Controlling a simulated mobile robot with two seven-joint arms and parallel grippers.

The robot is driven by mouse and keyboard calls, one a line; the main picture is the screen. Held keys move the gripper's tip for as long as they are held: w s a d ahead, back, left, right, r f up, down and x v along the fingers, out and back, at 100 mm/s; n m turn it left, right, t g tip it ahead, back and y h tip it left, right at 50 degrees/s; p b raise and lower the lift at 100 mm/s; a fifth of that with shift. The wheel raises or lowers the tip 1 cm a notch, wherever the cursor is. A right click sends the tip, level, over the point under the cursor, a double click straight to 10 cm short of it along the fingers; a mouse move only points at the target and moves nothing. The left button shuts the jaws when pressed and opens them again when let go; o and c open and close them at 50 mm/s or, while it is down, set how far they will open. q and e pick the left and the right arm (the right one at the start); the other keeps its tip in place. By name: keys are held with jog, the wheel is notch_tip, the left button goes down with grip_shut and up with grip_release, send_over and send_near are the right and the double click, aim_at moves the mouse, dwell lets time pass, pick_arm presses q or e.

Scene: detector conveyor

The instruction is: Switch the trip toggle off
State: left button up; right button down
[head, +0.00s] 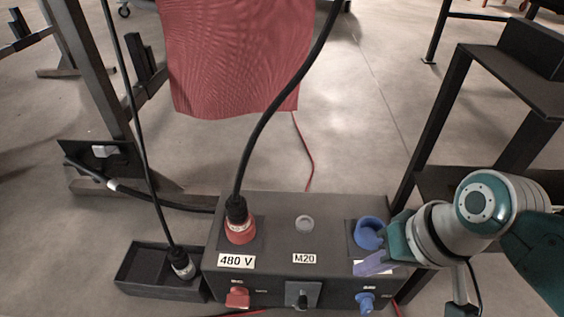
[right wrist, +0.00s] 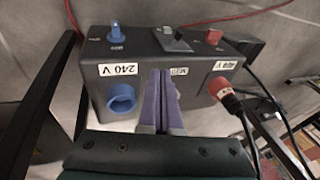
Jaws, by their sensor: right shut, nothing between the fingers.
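The trip toggle (head: 302,295) is a black lever on a grey plate in the middle of the dark control box's (head: 330,215) front face. It also shows in the right wrist view (right wrist: 178,38), beyond my fingertips. I cannot tell which way its lever is thrown. My right gripper (head: 362,267) has purple fingers, which are shut and empty. They are over the right part of the box, in front of the blue socket (head: 368,233) and partly over its label. In the right wrist view the fingers (right wrist: 162,76) point toward the toggle side, apart from the lever. My left gripper is not in view.
A red knob (head: 237,298) and a blue knob (head: 365,302) flank the toggle. A red plug (head: 240,228) with a thick black cable stands in the 480 V socket. A black tray (head: 128,270) holding another plug is at left. A dark frame (head: 440,120) stands at right.

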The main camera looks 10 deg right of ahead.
jog(key=shift+s, duration=0.55)
jog(key=b, duration=1.1)
send_near(303, 300)
jog(key=d+f, duration=0.1)
jog(key=f, duration=0.1)
jog(key=w+d+f, duration=0.2)
jog(key=f, duration=0.1)
jog(key=shift+d+f, duration=0.25)
jog(key=shift+f, duration=0.05)
pick_arm(q)
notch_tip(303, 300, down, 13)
jog(key=b, duration=0.1)
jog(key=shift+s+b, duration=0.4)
pick_arm(e)
jog(key=a, duration=0.1)
jog(key=a+f, duration=0.1)
jog(key=a, duration=0.1)
jog(key=shift+a, duration=0.25)
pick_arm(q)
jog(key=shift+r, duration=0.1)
pick_arm(e)
jog(key=shift+d, duration=0.1)
jog(key=shift+s, duration=0.1)
